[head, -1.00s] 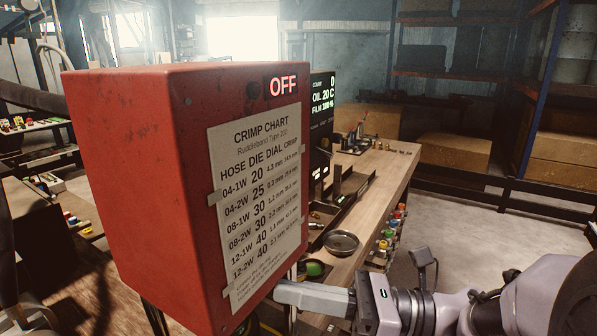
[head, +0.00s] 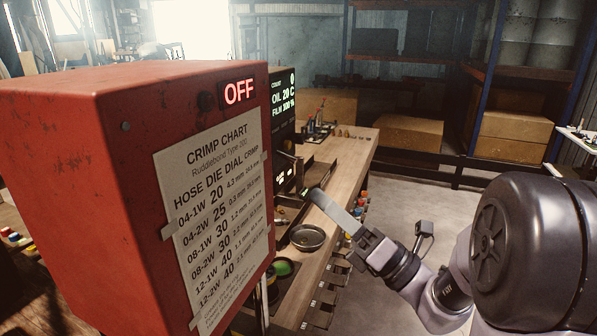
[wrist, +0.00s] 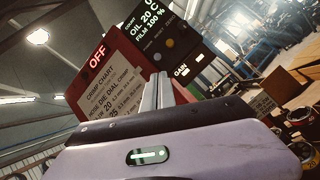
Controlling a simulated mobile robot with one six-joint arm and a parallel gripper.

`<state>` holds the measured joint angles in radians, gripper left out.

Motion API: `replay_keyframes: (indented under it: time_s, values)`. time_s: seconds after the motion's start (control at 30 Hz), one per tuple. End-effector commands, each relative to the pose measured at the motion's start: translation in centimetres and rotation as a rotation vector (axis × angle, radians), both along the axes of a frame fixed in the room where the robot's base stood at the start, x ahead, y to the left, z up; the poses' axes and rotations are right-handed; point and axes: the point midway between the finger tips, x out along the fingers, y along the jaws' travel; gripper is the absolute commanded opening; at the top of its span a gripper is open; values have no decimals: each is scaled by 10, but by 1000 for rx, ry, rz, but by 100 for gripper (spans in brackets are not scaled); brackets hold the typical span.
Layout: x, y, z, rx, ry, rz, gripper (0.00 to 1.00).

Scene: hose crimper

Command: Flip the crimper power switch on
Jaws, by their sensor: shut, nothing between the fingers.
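The red crimper cabinet (head: 60,150) fills the left of the head view, with a lit red OFF sign (head: 239,92) and a crimp chart (head: 222,215) on its face. The sign also shows in the wrist view (wrist: 97,57). A dark display panel (head: 283,120) stands behind it. In the wrist view this panel (wrist: 187,62) carries small round controls (wrist: 170,43); their labels are too small to read surely. I cannot pick out the power switch. My gripper (head: 312,193) is shut and empty, right of the cabinet and in front of the panel. Its fingers (wrist: 157,90) point toward the panel.
A wooden bench (head: 345,165) runs back from the crimper, with a round metal dish (head: 307,238) and small parts on it. Boxes (head: 410,138) and shelving stand behind. The floor (head: 440,215) right of the bench is open.

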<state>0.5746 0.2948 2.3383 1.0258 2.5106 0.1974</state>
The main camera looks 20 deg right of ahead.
Motion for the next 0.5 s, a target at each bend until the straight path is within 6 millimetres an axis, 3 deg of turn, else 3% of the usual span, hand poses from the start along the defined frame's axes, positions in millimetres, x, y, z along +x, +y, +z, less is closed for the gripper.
replay_keyframes:
  time_s: [0.2, 0.5]
  values:
    - [24, 26, 23, -1, 0, 3, 0]
    - [36, 36, 30, -1, 0, 1, 0]
